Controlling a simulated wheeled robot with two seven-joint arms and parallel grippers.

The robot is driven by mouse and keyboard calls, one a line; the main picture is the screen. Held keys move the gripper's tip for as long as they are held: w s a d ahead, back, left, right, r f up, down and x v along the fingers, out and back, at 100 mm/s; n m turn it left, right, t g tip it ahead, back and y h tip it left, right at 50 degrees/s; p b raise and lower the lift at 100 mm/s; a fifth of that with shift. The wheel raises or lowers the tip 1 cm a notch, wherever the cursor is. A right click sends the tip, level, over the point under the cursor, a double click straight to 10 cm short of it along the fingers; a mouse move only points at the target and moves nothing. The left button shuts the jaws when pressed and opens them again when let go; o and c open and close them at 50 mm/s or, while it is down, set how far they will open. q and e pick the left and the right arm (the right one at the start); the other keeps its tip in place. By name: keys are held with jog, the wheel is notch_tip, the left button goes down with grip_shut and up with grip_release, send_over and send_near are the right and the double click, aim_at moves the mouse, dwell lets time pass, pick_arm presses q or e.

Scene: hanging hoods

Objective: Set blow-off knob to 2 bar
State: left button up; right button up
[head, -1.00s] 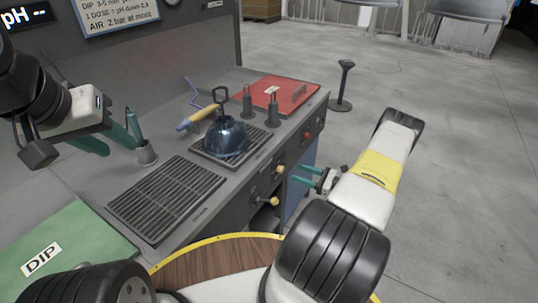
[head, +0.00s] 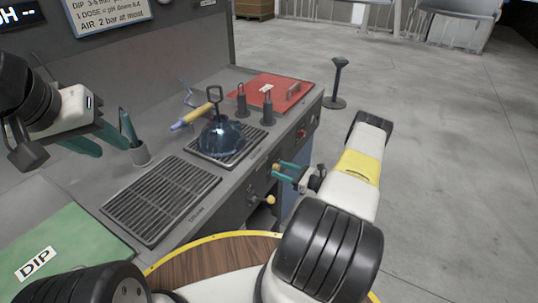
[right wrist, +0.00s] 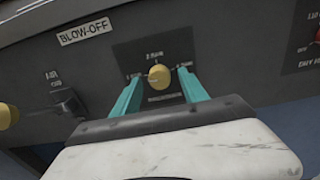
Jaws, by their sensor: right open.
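The yellow blow-off knob (right wrist: 159,76) sits on a dark plate on the console front, with small markings around it that are too blurred to read fully. A white BLOW-OFF label (right wrist: 84,31) is up and left of it. My right gripper (right wrist: 160,82) is open, with one teal finger on each side of the knob; a gap shows on both sides. In the head view my right gripper (head: 283,171) is at the console front, with the knob (head: 276,167) at its fingertips. My left gripper (head: 114,150) is open and empty above the console's left part.
A second yellow knob (head: 268,199) on a lever is lower on the front; a red knob (head: 302,134) is farther right. A grey cup (head: 140,153) is beside my left gripper.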

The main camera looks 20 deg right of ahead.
jog(key=shift+c, duration=0.4)
grip_shut()
jog(key=m, duration=0.4)
jog(key=shift+m, duration=0.3)
jog(key=m, duration=0.3)
jog(key=shift+m, duration=0.3)
jog(key=m, duration=0.4)
jog(key=shift+r, duration=0.1)
jog(key=shift+m, duration=1.8)
